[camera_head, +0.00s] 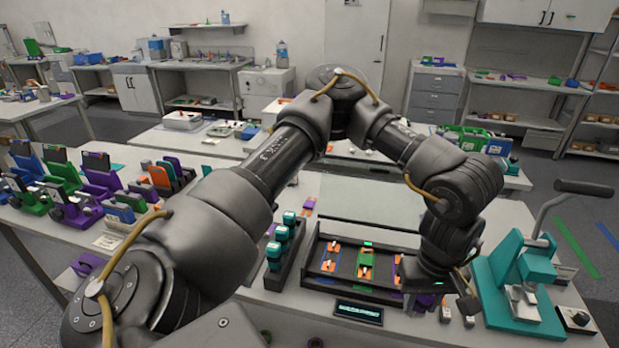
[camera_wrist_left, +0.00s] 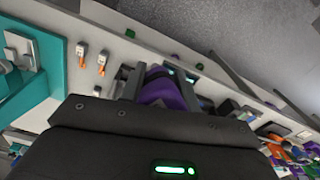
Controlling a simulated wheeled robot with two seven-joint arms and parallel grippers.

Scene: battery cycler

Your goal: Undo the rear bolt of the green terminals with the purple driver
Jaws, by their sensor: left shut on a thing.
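The black cycler tray (camera_head: 330,286) has blue, green and purple bays side by side. The green terminals (camera_head: 365,260) are in the middle bay, with orange and white pieces at its rear and front; I cannot tell how the bolts are seated. My left gripper (camera_head: 436,292) is low at the tray's right end. In the left wrist view my left gripper (camera_wrist_left: 160,88) is shut on a purple thing, apparently the purple driver (camera_wrist_left: 162,94). My right gripper is not in view.
A dark rack with teal-topped items (camera_head: 280,250) stands left of the tray. A teal press (camera_head: 515,285) with a lever stands close on the right. Small orange-and-white pieces (camera_head: 446,313) lie between. A small display (camera_head: 358,312) sits in front; a flat pale panel (camera_head: 370,237) lies behind.

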